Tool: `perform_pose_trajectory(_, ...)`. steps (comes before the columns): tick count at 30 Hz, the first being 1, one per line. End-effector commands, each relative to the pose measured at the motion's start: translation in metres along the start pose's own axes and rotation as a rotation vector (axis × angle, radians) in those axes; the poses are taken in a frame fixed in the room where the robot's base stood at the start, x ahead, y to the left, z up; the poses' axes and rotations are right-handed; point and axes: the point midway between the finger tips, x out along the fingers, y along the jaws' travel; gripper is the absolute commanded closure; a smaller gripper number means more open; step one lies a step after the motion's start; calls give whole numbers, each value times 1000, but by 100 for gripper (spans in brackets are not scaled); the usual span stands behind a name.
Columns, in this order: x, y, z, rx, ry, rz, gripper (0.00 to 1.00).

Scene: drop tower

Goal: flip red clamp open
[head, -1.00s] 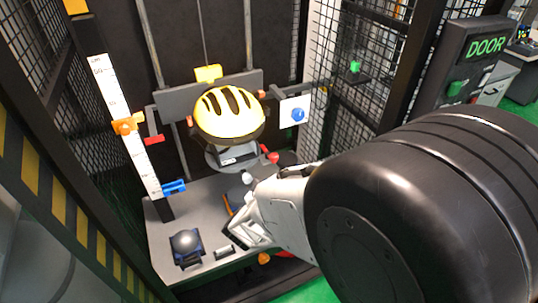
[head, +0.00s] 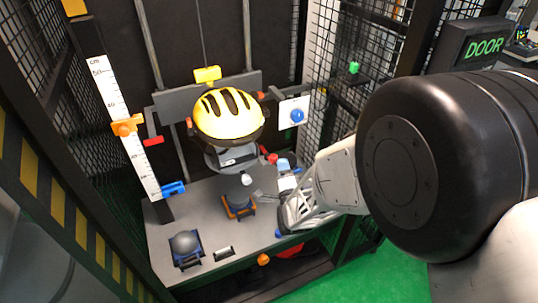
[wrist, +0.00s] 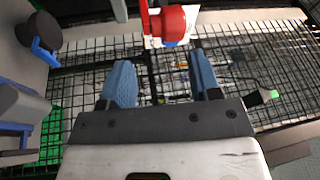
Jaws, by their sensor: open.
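A red clamp-like part (head: 269,156) shows in the head view, just right of the grey block under the yellow helmet. In the wrist view a red part with a thick round end (wrist: 172,22) stands at the top centre, ahead of the fingers; I take it to be the same part. My gripper (wrist: 161,68) is open, with its two blue fingers apart and nothing between them. In the head view my gripper (head: 276,208) is over the right side of the grey base, below the red part. Its fingertips are hard to make out there.
The yellow helmet (head: 228,113) hangs above the grey base (head: 205,210). An orange-based stand (head: 239,210) and a dark-blue stand with a grey dome (head: 186,247) are on the base. A white panel with a blue knob (head: 297,115) is right of the helmet. Mesh walls enclose the tower.

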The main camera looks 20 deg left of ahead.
Motion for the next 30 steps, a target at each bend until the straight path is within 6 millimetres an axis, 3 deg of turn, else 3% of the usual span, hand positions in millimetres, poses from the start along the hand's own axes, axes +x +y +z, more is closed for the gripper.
perform_pose_trajectory(20, 9, 7, -21, -800, -396, -186, 43)
perform_pose_trajectory(30, 10, -14, -20, -1126, -610, -431, 43)
